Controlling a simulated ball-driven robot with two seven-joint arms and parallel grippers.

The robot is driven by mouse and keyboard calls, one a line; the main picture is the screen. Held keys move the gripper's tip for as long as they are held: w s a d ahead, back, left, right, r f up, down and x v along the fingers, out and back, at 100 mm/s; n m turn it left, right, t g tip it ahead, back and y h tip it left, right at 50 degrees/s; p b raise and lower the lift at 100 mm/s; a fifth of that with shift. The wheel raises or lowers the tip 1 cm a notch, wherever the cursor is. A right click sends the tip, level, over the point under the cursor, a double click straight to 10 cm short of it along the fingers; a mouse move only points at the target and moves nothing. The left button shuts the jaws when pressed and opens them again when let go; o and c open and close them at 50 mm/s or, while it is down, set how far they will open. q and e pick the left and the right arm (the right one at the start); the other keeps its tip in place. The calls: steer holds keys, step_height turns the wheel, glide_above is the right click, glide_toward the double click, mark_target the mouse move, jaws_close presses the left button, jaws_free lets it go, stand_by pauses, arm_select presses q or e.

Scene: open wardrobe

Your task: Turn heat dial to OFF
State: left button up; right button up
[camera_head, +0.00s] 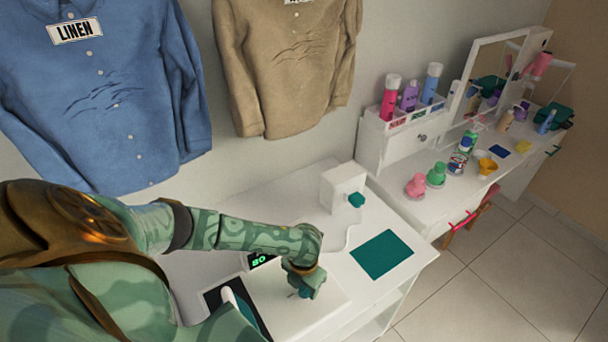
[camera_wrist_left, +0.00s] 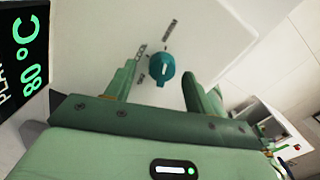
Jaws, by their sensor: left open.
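The heat dial is a round teal knob (camera_wrist_left: 162,68) with a pale pointer mark, on a white panel in the left wrist view. Small labels stand around it, too small to read surely. My left gripper (camera_wrist_left: 155,85) is open, with one finger on each side of the dial and gaps showing between. In the head view my left gripper (camera_head: 305,285) hangs over the white unit and mostly hides the dial. A green display (camera_wrist_left: 30,75) reads 80 °C in the left wrist view; it is partly hidden in the head view (camera_head: 260,260). My right gripper is not in view.
A white box with a teal knob (camera_head: 344,187) stands behind my left gripper. A teal mat (camera_head: 382,254) lies to the right. An iron (camera_head: 236,302) on a dark pad is left of the gripper. Shirts hang behind; a vanity with bottles stands at right.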

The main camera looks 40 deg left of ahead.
arm_select(q)
steer(key=shift+d+f, duration=0.1)
steer(key=shift+f, duration=0.4)
steer(key=shift+d+f, duration=0.1)
steer(key=shift+w, duration=0.1)
steer(key=c, duration=1)
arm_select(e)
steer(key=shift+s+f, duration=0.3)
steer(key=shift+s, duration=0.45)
